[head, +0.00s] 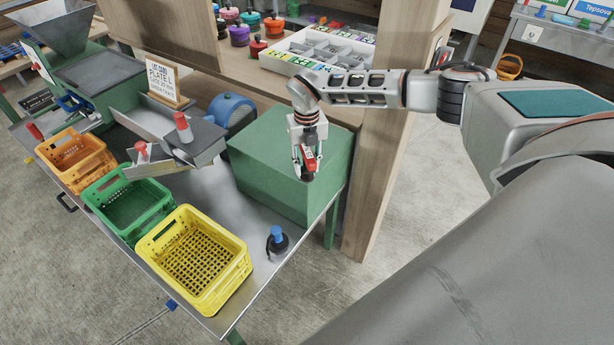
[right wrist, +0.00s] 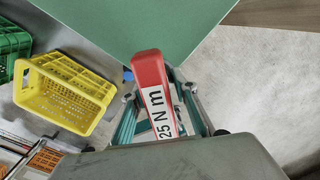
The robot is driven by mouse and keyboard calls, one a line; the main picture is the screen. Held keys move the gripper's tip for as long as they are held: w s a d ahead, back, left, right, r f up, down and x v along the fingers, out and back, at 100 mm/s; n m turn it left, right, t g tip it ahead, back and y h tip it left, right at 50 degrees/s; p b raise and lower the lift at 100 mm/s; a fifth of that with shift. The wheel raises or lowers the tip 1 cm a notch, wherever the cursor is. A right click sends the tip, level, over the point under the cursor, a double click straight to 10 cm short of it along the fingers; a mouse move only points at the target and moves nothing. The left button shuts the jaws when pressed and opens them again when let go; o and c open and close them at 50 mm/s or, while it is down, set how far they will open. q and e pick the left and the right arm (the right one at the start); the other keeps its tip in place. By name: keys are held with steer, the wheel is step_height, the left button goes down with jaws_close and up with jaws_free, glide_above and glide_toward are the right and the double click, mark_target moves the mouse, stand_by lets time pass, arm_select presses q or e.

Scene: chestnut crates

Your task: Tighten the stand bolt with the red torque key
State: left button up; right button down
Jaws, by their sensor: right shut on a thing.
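My right gripper (head: 307,150) is shut on the red torque key (head: 309,156). In the right wrist view the key (right wrist: 152,95) shows its red end and a white label reading "25 N m" between the fingers. In the head view the key hangs point down in front of the green box (head: 285,165), over its top; I cannot tell whether it touches. I cannot pick out the stand bolt for sure. My left gripper is not in view.
Orange (head: 75,158), green (head: 128,203) and yellow crates (head: 195,260) stand on the metal table. A black piece with a blue knob (head: 277,240) stands right of the yellow crate. A wooden post (head: 385,150) rises close to my right arm. Red-topped knobs (head: 183,127) sit on the chute.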

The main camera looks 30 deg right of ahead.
steer(key=n, duration=0.7)
steer(key=shift+n, duration=1.1)
steer(key=n, duration=0.5)
steer(key=shift+a, duration=0.1)
steer(key=m, duration=0.5)
